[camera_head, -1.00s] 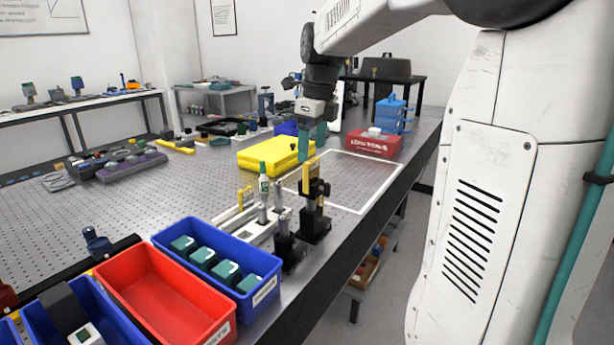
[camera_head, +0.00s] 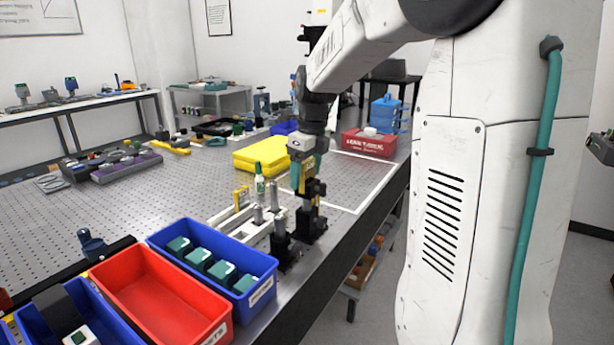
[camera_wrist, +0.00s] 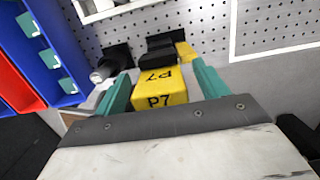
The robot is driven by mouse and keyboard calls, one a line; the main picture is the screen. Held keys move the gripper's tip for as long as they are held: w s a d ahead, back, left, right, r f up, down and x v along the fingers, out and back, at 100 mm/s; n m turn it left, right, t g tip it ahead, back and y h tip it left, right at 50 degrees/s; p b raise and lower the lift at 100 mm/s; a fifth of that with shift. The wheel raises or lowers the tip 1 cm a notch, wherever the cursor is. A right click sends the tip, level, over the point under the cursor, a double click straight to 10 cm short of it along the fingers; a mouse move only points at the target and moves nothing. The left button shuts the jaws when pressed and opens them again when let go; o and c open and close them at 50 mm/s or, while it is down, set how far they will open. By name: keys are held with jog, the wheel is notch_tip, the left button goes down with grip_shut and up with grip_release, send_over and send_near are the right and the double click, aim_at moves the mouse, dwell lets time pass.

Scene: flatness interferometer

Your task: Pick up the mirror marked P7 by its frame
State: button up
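The mirror marked P7 (camera_head: 307,178) has a yellow frame and stands upright in a black mount (camera_head: 311,222) near the bench's front edge. In the wrist view its yellow frame (camera_wrist: 160,94) shows P7 on two faces. My gripper (camera_head: 306,172) points down over the mirror. In the wrist view the teal fingers of my gripper (camera_wrist: 163,78) are open, one on each side of the yellow frame. Narrow gaps seem to show beside the frame, with no clear grip. The mirror's glass face is hidden.
Close by on the left stand a metal post (camera_head: 259,205) and a second yellow piece (camera_head: 241,198). A blue bin (camera_head: 262,290) with several teal-topped pieces and an empty red bin (camera_head: 160,305) are at front left. A yellow case (camera_head: 262,156) lies behind.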

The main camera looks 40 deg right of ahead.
jog(key=c, duration=1)
jog(key=shift+c, duration=0.2)
